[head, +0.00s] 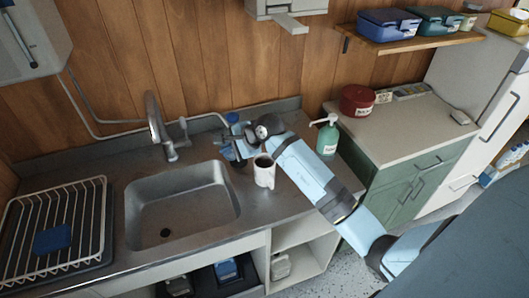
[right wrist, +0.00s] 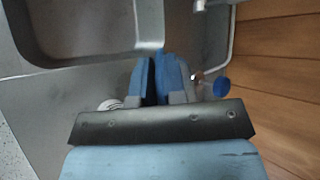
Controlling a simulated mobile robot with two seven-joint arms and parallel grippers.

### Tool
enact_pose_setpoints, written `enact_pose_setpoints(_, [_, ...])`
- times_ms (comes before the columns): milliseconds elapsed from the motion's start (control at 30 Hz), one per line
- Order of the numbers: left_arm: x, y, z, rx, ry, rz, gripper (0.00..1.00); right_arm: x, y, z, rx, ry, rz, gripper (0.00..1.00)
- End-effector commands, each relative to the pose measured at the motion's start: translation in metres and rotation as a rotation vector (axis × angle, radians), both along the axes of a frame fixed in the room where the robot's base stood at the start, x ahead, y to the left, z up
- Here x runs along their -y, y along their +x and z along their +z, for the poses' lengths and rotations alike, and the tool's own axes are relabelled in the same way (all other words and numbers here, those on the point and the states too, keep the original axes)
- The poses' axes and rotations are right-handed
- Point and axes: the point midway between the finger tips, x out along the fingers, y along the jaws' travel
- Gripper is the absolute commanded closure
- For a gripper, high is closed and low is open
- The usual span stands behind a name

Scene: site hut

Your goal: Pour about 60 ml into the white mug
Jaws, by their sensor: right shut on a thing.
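The white mug (head: 264,177) stands upright on the counter to the right of the sink, with a dark inside; I cannot tell what is in it. My right gripper (head: 228,152) is just left of and behind the mug. In the right wrist view, its blue fingers (right wrist: 160,80) are close together on something thin that I cannot make out. A small pale, round shape (right wrist: 109,104), probably the mug, shows partly behind the gripper. No pouring stream is visible. My left gripper is not in view.
A blue-capped item (head: 232,117) stands close behind the gripper by the wall. A green pump bottle (head: 327,140) and a red round tin (head: 357,100) are to the right. The sink (head: 180,200) is empty; a dish rack (head: 85,225) lies left of it.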

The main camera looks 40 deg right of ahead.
Motion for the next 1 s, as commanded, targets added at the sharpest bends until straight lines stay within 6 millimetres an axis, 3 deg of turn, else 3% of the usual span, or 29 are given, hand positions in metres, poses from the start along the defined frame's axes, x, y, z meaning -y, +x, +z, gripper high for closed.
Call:
enact_pose_setpoints(67, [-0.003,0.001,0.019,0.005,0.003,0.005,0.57,0.000,0.003,0.011,-0.046,-0.038,0.000,1.00])
enact_pose_setpoints(167, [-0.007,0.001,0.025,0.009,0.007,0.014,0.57,-0.003,0.009,0.001,-0.124,-0.092,-0.001,1.00])
enact_pose_setpoints(533, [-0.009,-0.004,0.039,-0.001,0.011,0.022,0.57,-0.021,0.033,0.001,-0.349,-0.244,-0.004,1.00])
enact_pose_setpoints(867, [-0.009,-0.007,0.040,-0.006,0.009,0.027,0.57,-0.034,0.051,0.001,-0.535,-0.367,-0.006,1.00])
enact_pose_setpoints(1000, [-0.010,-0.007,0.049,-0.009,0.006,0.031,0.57,-0.037,0.056,0.020,-0.591,-0.403,-0.006,1.00])
